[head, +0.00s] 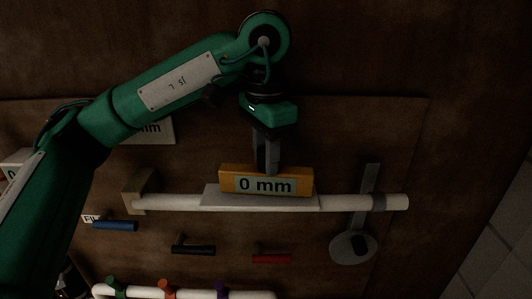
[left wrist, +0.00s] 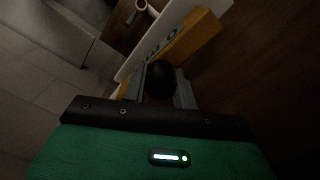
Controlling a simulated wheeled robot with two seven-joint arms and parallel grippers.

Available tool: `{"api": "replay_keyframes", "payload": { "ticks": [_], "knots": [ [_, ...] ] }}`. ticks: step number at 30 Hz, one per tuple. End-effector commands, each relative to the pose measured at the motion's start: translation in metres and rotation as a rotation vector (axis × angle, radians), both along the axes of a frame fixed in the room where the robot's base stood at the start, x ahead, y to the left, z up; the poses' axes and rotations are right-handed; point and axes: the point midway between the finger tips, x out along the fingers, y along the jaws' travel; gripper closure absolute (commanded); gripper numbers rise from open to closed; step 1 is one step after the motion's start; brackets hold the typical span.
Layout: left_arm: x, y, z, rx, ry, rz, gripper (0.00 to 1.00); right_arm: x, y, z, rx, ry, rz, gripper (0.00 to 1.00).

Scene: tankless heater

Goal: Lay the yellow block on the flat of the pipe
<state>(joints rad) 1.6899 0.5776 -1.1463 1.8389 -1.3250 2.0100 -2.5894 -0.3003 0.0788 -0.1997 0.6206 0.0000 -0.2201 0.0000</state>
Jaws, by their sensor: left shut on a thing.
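The yellow block (head: 238,172), with a "0 mm" label on its front, is at the flat of the pipe (head: 260,201) in the head view. Its lower edge appears to meet the flat's upper side; whether it rests fully there I cannot tell. The white pipe (head: 340,202) runs horizontally. My left gripper (head: 266,168) comes from above and is shut on the block's top middle. In the left wrist view the block (left wrist: 197,35) shows beyond my gripper (left wrist: 160,92), beside the pale flat (left wrist: 165,25). My right gripper is not in view.
A bracket (head: 138,190) holds the pipe's left end. A grey round-ended tool (head: 352,247) hangs at the right. Blue (head: 114,226), black (head: 193,249) and red (head: 271,259) handles sit below. A lower white pipe with coloured valves (head: 190,292) lies at the bottom edge.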

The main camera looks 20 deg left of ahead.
Motion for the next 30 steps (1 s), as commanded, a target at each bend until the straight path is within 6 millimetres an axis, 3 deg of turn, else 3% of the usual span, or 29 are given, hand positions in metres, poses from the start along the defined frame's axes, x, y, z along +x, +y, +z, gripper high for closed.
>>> {"api": "replay_keyframes", "payload": {
  "ticks": [17, 18, 21, 30],
  "knots": [
    [-0.0001, 0.0001, -0.0092, 0.0, 0.0, 0.0, 1.0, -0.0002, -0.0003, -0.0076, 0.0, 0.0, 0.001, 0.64],
    [-0.0001, 0.0001, -0.0087, -0.001, -0.001, 0.0, 0.68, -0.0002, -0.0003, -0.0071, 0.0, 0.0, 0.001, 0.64],
    [0.0, 0.0, -0.0085, 0.0, 0.0, 0.0, 0.48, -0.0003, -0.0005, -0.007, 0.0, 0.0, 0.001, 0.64],
    [0.0, 0.0, -0.0089, 0.0, 0.0, 0.0, 0.46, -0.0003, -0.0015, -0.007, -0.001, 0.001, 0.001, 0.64]
  ]
}}
